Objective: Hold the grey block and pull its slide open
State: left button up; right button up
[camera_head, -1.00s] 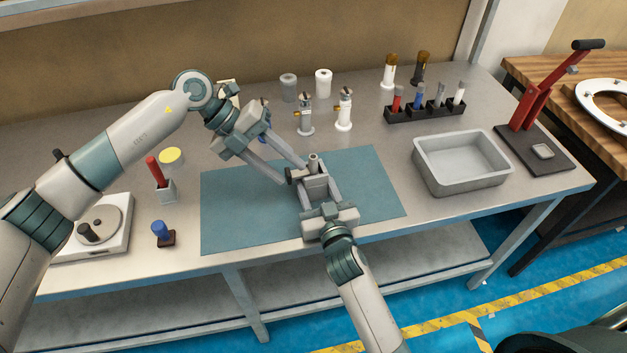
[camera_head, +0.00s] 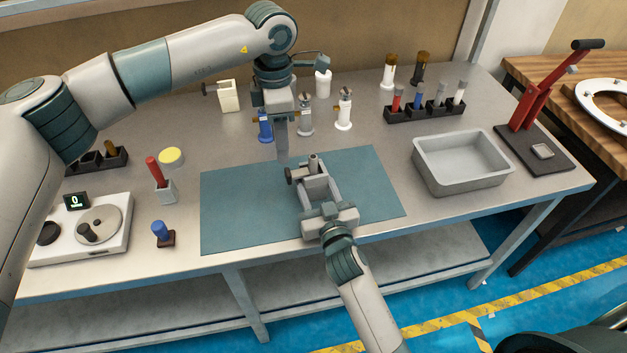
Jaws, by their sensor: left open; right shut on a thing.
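The grey block (camera_head: 316,176) is over the blue-green mat (camera_head: 235,215), with a short upright stub on top and a dark round knob (camera_head: 290,175) on its left side. My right gripper (camera_head: 314,188) comes from the front and is shut on the block, one finger along each side. My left gripper (camera_head: 282,160) points down just behind and left of the knob, apart from the block. It is open and empty, with its fingers seen nearly edge-on. The slide's position inside the block is too small to tell.
Blue (camera_head: 265,130), grey (camera_head: 305,117) and white (camera_head: 344,112) upright fittings stand behind the mat. A grey tray (camera_head: 425,175) and a rack of tubes (camera_head: 425,113) are to the right. A scale (camera_head: 118,235) and a blue-topped stamp (camera_head: 161,232) are at left. The mat's left part is clear.

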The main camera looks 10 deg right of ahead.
pick_arm(q)
jog(key=shift+f, duration=0.15)
notch_tip(320, 180, down, 10)
dwell(1.1)
jog(key=c, duration=0.7)
jog(key=shift+c, duration=0.2)
jog(key=shift+a, duration=0.75)
jog(key=o, duration=0.9)
jog(key=shift+d+r, duration=0.1)
jog(key=shift+r, duration=0.1)
